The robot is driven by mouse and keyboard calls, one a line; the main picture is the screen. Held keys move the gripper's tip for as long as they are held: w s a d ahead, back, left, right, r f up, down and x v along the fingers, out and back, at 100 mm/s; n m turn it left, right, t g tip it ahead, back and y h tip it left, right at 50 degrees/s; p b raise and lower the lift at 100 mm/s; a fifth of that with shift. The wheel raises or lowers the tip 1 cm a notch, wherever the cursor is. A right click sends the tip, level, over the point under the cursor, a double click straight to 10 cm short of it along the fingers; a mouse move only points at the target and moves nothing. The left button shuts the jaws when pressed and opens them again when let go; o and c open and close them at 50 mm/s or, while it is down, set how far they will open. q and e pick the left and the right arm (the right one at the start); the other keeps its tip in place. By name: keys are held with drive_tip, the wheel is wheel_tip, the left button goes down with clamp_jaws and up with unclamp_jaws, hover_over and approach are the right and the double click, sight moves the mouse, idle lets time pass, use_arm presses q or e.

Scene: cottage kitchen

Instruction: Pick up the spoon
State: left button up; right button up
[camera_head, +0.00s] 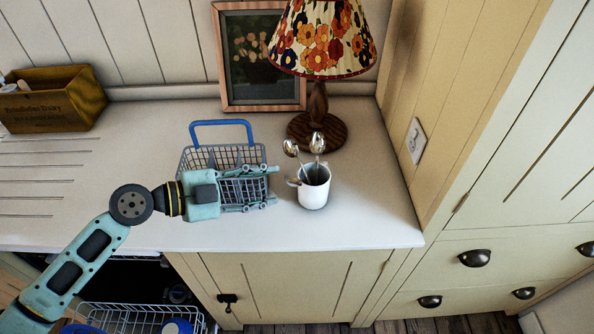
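Two metal spoons stand bowl-up in a white mug on the white counter: one leaning left (291,148) and one nearer the middle (317,143). Their lower handles are hidden inside the mug (314,194). The mug's handle points left. My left gripper (275,187) reaches in from the left, with its two fingers spread apart and pointing right toward the mug. Nothing shows between the fingers. The fingertips appear just left of the mug's handle; I cannot tell their exact height. My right gripper is not in view.
A wire basket with a blue handle (221,123) stands behind my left gripper. A lamp with a floral shade (322,42) and a framed picture (260,60) stand behind the mug. A wooden box (50,112) sits at the far left. A cabinet wall bounds the counter at right.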

sight(289, 183)
use_arm(q)
drive_tip(key=p+x, duration=0.2)
drive_tip(key=x, duration=0.1)
drive_tip(key=p+x, duration=0.2)
drive_tip(key=shift+w+d+r, duration=0.1)
drive_tip(key=shift+d, duration=0.3)
drive_tip(key=shift+w+d+f, duration=0.15)
drive_tip(key=shift+d+f, duration=0.1)
drive_tip(key=shift+d, duration=0.1)
drive_tip(key=c, duration=0.7)
clamp_jaws()
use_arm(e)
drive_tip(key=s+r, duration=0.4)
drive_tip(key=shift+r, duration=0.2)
use_arm(q)
drive_tip(key=shift+a, duration=0.1)
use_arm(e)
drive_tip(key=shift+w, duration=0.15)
